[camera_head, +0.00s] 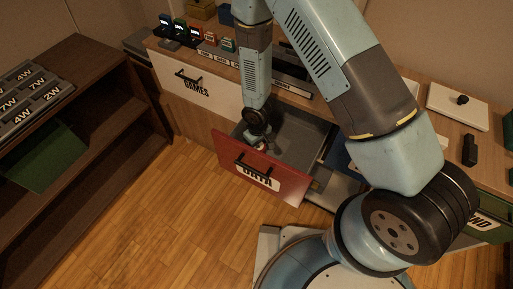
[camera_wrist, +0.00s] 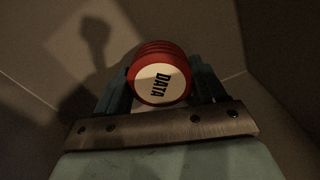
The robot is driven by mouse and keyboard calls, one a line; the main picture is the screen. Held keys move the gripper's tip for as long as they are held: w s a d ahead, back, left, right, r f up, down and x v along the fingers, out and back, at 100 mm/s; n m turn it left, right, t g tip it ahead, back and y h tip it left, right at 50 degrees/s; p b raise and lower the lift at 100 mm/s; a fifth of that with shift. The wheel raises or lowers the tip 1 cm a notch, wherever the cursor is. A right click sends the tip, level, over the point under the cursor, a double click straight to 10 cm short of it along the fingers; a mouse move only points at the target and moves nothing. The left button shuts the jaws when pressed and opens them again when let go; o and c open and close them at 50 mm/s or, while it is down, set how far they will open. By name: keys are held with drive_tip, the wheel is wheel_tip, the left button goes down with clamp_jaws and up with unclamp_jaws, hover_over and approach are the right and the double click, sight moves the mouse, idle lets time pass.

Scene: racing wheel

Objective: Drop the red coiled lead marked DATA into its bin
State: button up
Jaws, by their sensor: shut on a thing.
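The red coiled lead (camera_wrist: 158,76) with a round cream DATA label sits between the fingers of my gripper (camera_wrist: 160,85) in the wrist view, and the gripper is shut on it. In the head view my gripper (camera_head: 257,140) points down inside an open drawer, just behind its red front (camera_head: 222,150) marked DATA. The lead is mostly hidden there by the gripper and the drawer front. The drawer's grey inside (camera_head: 312,132) shows bare to the right of the gripper. I cannot tell whether the lead touches the drawer floor.
A white drawer front (camera_head: 198,82) marked GAMES is left of the open drawer. Several small coloured items (camera_head: 195,35) stand on the counter behind. A white lidded box (camera_head: 457,105) is at the right. A dark shelf (camera_head: 100,105) stands at the left; wooden floor (camera_head: 180,205) is clear.

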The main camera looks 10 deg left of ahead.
drive_tip(key=shift+f, duration=0.8)
drive_tip(key=o, duration=1.1)
drive_tip(key=shift+c, duration=0.2)
wheel_tip(320, 180, up, 12)
drive_tip(key=shift+r, duration=0.1)
